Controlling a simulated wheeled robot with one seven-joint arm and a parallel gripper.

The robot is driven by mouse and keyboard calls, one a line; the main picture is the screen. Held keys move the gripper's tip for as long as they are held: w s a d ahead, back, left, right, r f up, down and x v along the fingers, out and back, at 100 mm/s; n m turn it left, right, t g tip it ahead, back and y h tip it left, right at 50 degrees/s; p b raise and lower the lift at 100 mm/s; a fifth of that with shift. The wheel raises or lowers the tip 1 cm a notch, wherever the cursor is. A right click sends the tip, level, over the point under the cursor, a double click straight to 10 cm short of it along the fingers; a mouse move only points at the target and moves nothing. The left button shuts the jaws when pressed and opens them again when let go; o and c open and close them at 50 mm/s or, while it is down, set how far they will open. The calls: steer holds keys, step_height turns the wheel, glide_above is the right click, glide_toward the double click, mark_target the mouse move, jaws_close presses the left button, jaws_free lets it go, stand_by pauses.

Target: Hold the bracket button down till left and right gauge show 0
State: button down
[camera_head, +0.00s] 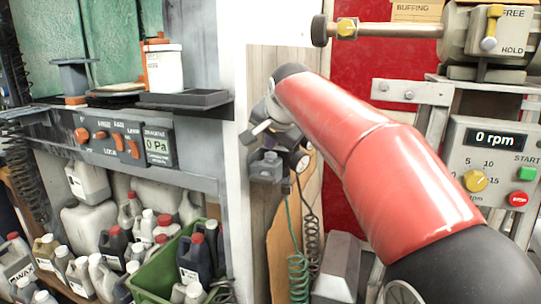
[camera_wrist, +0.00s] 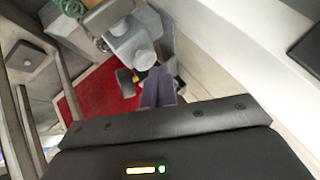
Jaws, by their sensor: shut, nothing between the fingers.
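My gripper (camera_head: 258,130) is shut and empty beside the white post, in front of the wooden panel. In the wrist view its narrow grey fingers (camera_wrist: 158,86) are together. A grey bracket block (camera_head: 267,168) with a rounded knob-like button on top sits just below my gripper in the head view. In the wrist view the grey block (camera_wrist: 128,40) and its round button (camera_wrist: 145,60) are just beyond the fingertips; I cannot tell whether they touch. A small round gauge (camera_head: 303,163) beside the bracket is seen at an angle, its reading illegible. A second gauge is not clear.
Coiled hoses (camera_head: 298,265) hang below the bracket. A shelf panel with a display (camera_head: 158,146) reading 0 Pa is at left, above several bottles. A control box (camera_head: 495,165) reading 0 rpm is at right, below the buffing machine (camera_head: 490,40).

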mark_target(272, 156)
steer(key=shift+f+b, duration=0.35)
steer(key=shift+f, duration=0.3)
stand_by(1.9)
steer(key=shift+r, duration=0.1)
stand_by(2.4)
steer(key=shift+r+p, duration=0.9)
steer(key=shift+p, duration=0.1)
step_height(272, 156, up, 5)
steer(key=p, duration=0.4)
steer(key=shift+s+d, duration=0.1)
